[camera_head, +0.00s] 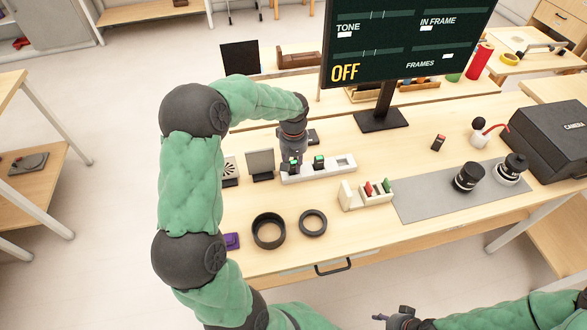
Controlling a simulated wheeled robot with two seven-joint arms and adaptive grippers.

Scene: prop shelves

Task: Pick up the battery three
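A white charger strip (330,170) lies at the back middle of the table. Two dark batteries with green tops stand in it, one at its left (294,166) and one in its middle (319,162); its right end shows no battery. A dark red-topped battery (438,142) stands alone to the right. A white holder (366,196) has red-topped and green-topped pieces. No number is legible, so I cannot tell which is battery three. My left gripper (291,156) points down at the left battery; its fingers are too small to read. My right gripper (384,318) is low at the front, its opening unclear.
A monitor (400,45) reading OFF stands behind the charger. A small dark panel (261,163) stands left of it. A grey mat (425,202) with lenses and a black camera case (552,140) are at right.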

